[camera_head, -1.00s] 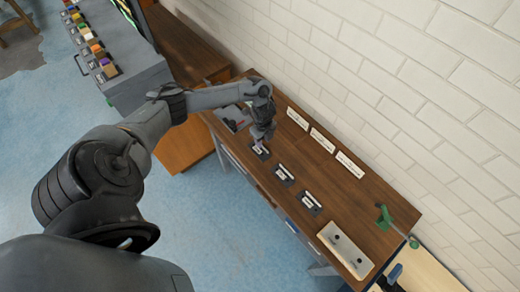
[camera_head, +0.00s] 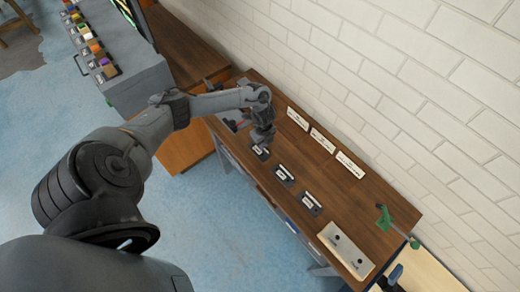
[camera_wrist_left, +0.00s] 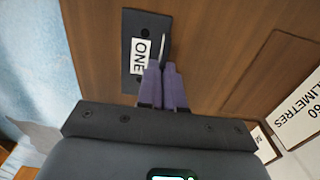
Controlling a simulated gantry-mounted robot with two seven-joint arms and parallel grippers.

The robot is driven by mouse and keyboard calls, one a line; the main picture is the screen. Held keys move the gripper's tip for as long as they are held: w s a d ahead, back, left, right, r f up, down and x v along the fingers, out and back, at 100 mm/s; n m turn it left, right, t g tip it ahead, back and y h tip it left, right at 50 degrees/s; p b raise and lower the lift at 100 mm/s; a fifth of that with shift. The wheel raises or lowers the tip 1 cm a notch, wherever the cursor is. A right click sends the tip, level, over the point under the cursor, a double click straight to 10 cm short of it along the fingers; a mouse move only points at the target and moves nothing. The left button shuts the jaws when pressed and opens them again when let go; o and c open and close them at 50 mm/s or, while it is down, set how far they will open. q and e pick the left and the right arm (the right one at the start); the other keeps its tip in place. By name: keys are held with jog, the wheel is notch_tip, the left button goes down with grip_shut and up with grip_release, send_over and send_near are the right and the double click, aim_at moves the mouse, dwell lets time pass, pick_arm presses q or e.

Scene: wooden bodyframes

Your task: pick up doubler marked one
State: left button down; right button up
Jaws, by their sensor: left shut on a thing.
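The doubler marked ONE is a small dark plate (camera_wrist_left: 137,22) with a white label and a raised grey tab, seen in the left wrist view. In the head view the plate (camera_head: 259,153) is at the left end of a row of three dark plates, near the bench's front edge. My left gripper (camera_head: 262,145) is right over it, pointing down. In the left wrist view its purple fingers (camera_wrist_left: 162,68) are together on the tab and cover part of the label. I cannot tell whether the plate is clear of the wood. My right gripper is not in view.
Two more labelled dark plates (camera_head: 283,175) (camera_head: 311,203) lie to the right on the wooden bench (camera_head: 305,162). White cards (camera_head: 322,140) stand along the back by the brick wall. A pale block (camera_head: 345,250) and a green tool (camera_head: 384,217) are at the right end.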

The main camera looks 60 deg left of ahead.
pick_arm(q)
jog(key=shift+r, duration=0.2)
notch_tip(320, 180, up, 4)
jog(key=shift+f+p, duration=0.15)
jog(key=shift+p, duration=0.15)
jog(key=w+d+r+p, duration=0.8)
jog(key=r, duration=0.5)
jog(key=shift+w+p, duration=0.25)
jog(key=shift+p, duration=0.05)
jog(key=shift+d, duration=0.1)
